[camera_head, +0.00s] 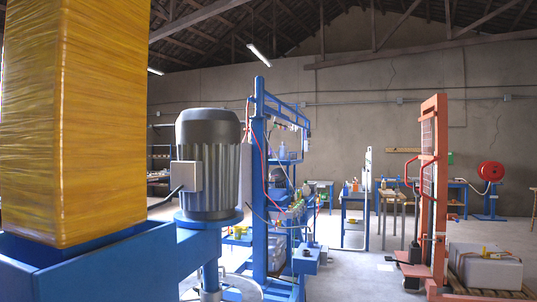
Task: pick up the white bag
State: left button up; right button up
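A pale, white-grey block-like load (485,268) lies low at the right edge on a wooden pallet (480,292). It may be the white bag, but I cannot tell whether it is a bag or a box. Neither of my grippers shows in this view.
A tall yellow block (75,120) and a blue machine with a grey motor (208,165) fill the left foreground. A blue frame (258,180) stands in the middle. An orange lift (434,190) stands beside the pale load. Bare floor (365,275) lies between them.

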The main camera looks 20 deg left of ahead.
aim_at(284, 150)
jog(key=i+l, duration=0.15)
jog(key=l, duration=0.15)
jog(key=i+l, duration=0.15)
jog(key=l, duration=0.2)
jog(key=i+l+z, duration=0.1)
jog(key=i+l, duration=0.2)
jog(key=i, duration=0.25)
jog(key=i+l, duration=0.2)
jog(key=i, duration=0.25)
jog(key=i+l, duration=0.15)
jog(key=i, duration=0.3)
jog(key=i+l, duration=0.2)
jog(key=i, duration=0.25)
jog(key=i+l, duration=0.2)
jog(key=i, duration=2.75)
jog(key=i+u, duration=0.35)
jog(key=i+l+u, duration=0.15)
jog(key=i+u, duration=0.25)
jog(key=i, duration=0.2)
jog(key=i+l+u, duration=0.6)
jog(key=i+u, duration=0.2)
jog(key=i+l+u, duration=0.45)
